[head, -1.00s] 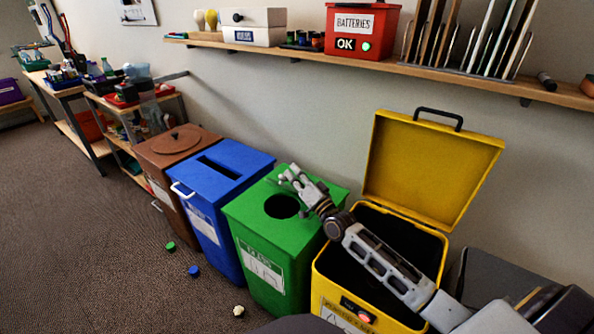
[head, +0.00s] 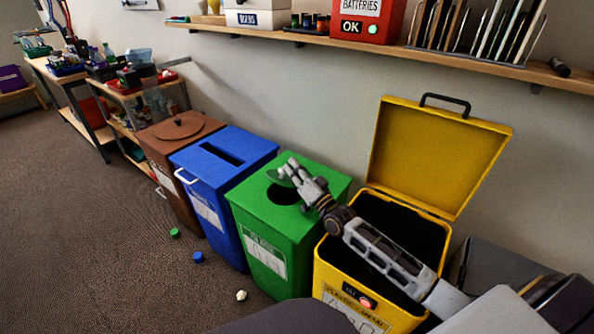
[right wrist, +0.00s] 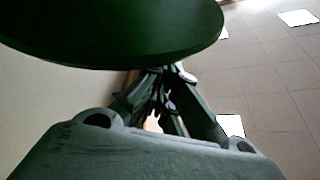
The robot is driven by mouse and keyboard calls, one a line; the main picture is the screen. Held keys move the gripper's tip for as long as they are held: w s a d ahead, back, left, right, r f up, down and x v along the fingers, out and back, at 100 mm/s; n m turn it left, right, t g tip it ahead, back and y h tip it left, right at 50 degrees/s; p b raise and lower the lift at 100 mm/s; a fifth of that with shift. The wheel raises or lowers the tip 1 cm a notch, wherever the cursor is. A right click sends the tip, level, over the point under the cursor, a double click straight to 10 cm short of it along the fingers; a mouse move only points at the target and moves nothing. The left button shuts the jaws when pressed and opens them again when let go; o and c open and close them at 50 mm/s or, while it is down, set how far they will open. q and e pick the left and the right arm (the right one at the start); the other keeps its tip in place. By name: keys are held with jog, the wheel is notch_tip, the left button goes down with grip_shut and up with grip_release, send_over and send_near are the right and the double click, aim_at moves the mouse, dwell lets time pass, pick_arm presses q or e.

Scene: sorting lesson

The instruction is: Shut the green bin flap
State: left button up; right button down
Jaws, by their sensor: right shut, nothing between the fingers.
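The green bin (head: 262,222) stands between the blue bin and the yellow bin. The round hole in its top (head: 284,195) shows dark and uncovered over most of its area. A dark green round flap (right wrist: 115,28) fills the upper left of the right wrist view, in front of my fingers; in the head view only a thin edge near the fingertips may be it. My right gripper (head: 290,172) is shut and empty, above the far side of the hole. Its fingers (right wrist: 165,100) also show in the right wrist view; contact with the flap cannot be told. My left gripper is out of view.
The blue bin (head: 208,215) and brown bin (head: 165,168) stand to the left. A shelf (head: 480,66) with a red battery box (head: 364,20) runs along the wall. Small caps lie on the floor.

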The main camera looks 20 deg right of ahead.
jog(key=shift+s, duration=0.15)
jog(key=shift+s+d+f, duration=0.15)
jog(key=shift+s+f, duration=0.1)
jog(key=shift+s, duration=0.1)
jog(key=shift+s+d, duration=0.15)
jog(key=shift+s, duration=0.4)
jog(key=s+d, duration=0.3)
jog(key=s, duration=0.7)
jog(key=shift+s+d, duration=0.15)
jog(key=shift+s, duration=0.05)
dwell(0.4)
